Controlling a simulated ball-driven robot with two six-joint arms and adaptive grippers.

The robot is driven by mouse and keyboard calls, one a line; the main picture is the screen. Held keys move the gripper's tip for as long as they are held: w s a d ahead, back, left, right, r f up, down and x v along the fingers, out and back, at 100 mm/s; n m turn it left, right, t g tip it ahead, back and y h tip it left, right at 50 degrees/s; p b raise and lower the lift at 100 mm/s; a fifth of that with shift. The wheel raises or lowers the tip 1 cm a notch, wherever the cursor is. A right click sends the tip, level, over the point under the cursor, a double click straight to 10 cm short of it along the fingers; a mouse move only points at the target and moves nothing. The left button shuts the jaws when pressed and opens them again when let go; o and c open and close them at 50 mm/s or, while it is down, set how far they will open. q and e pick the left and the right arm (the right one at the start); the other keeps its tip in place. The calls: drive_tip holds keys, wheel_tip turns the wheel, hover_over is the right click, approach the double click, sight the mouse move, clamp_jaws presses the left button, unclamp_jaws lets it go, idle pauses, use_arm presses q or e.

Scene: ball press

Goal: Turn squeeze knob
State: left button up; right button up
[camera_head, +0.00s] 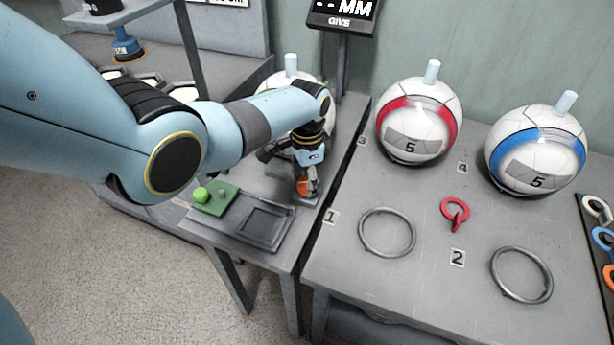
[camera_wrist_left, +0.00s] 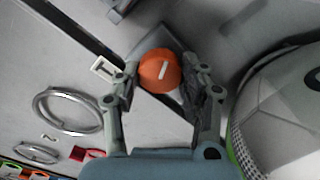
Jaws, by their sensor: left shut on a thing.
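The squeeze knob (camera_wrist_left: 160,71) is a round orange knob with a short white line on its face. In the wrist view it sits between the two fingers of my left gripper (camera_wrist_left: 165,88), which is shut on it. In the head view the orange knob (camera_head: 303,187) shows low at the left gripper (camera_head: 306,180), near the right edge of the left table. The gripper points down and hides part of the knob. My right gripper is in neither view.
A ball with a green band (camera_wrist_left: 285,105) stands close beside the gripper. A green block with a button (camera_head: 214,198) and a grey tray (camera_head: 262,225) lie in front. A red-banded ball (camera_head: 418,118), a blue-banded ball (camera_head: 535,150) and two metal rings are on the right table.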

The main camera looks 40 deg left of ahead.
use_arm(q)
drive_tip(key=shift+m, duration=0.9)
drive_tip(key=o, duration=1.2)
wheel_tip(320, 180, up, 12)
